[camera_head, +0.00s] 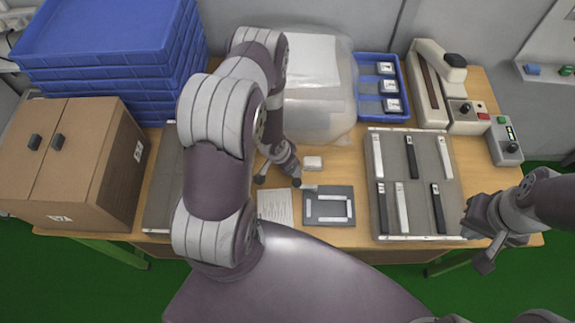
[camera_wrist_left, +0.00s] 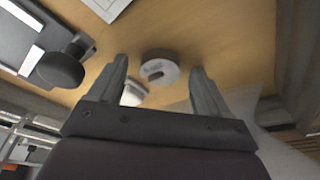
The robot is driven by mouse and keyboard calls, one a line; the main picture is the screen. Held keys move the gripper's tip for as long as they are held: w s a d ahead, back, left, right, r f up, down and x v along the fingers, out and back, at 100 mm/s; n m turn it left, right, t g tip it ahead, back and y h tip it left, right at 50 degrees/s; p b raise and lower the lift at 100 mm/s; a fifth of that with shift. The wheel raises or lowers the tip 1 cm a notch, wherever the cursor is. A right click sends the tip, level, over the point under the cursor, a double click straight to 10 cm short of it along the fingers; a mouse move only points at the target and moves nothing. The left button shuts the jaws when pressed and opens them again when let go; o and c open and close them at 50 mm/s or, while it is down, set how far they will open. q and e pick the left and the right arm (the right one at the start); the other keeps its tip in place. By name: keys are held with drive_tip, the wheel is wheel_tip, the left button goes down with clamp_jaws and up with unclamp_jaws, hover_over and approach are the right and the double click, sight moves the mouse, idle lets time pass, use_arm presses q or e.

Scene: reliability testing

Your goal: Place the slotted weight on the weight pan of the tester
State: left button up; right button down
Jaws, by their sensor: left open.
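The slotted weight, a small grey disc with a dark slot (camera_wrist_left: 161,66), lies on the wooden table in the left wrist view, between and beyond my open left fingertips. It is not held. My left gripper (camera_head: 279,181) points down over the table's middle in the head view. It hides the weight there. My right gripper (camera_head: 474,244) is open and empty near the table's front right edge.
A small white block (camera_head: 313,163) lies beside my left gripper. A dark plate with a white frame (camera_head: 309,207) and a paper sheet (camera_head: 270,207) are in front. A strip board (camera_head: 415,215), a blue tray (camera_head: 368,118), a clear bag (camera_head: 330,125) and a carton (camera_head: 75,185) stand around.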

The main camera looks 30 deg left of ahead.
use_arm(q)
drive_tip(key=shift+r, duration=0.15)
drive_tip(key=c, duration=1.4)
